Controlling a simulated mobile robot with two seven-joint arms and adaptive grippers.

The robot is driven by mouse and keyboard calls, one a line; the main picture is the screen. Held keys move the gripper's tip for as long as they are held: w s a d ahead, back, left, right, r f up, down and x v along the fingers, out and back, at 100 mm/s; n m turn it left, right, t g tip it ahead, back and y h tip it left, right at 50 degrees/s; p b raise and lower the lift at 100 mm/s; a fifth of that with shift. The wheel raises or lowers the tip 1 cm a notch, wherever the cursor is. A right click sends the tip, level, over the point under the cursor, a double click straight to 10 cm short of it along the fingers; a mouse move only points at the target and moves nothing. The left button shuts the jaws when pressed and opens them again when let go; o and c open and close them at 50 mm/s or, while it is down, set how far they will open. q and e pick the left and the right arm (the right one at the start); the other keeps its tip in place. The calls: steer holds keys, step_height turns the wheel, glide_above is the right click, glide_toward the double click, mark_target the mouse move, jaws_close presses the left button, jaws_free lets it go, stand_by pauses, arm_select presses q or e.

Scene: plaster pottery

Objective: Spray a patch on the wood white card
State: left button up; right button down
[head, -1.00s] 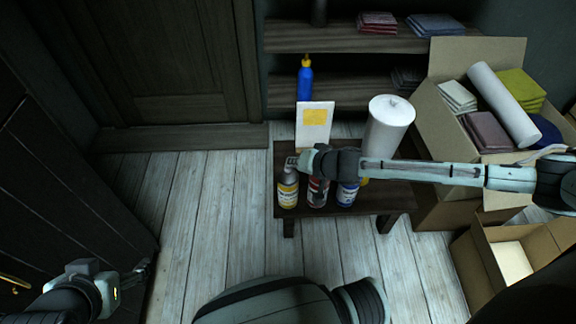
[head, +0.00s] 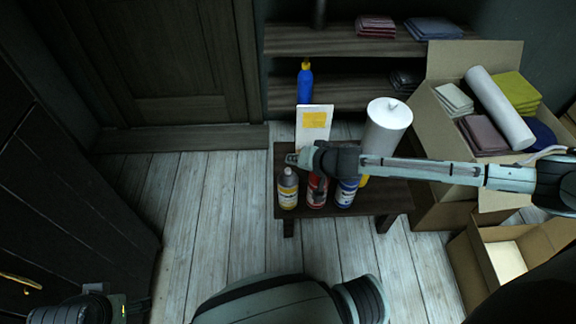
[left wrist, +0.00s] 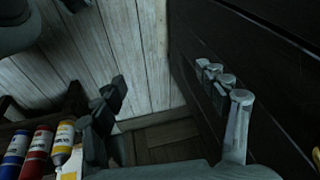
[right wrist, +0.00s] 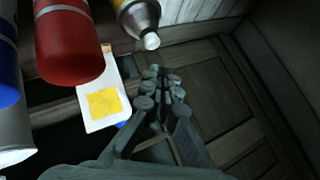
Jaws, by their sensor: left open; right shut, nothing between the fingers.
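The white card (head: 313,135) with a yellow patch stands upright at the back of a dark wooden bench (head: 275,205). In the right wrist view the card (right wrist: 97,118) is just left of my fingers. A yellow-labelled spray can (head: 288,190), a red can (head: 317,192) and a blue-and-white can (head: 346,192) stand in a row in front. My right gripper (head: 292,159) is shut and empty above the yellow-labelled can; its fingertips (right wrist: 164,72) are together. My left gripper (left wrist: 165,90) is open and empty, low by the dark panel, mostly cut off in the head view.
A white paper roll (head: 388,125) stands on the bench behind my right forearm. A blue bottle (head: 305,82) is behind the card. Boxes (head: 455,165) with folded cloths crowd the right. A dark shelf (head: 340,40) is behind; the floor (head: 210,205) left of the bench is clear.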

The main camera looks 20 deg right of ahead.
steer(key=shift+r, duration=0.35)
arm_select(q)
step_height(320, 180, down, 8)
steer(key=p, duration=0.3)
arm_select(e)
steer(key=shift+r, duration=1.4)
arm_select(q)
steer(key=shift+r+g, duration=0.1)
steer(key=shift+g, duration=0.2)
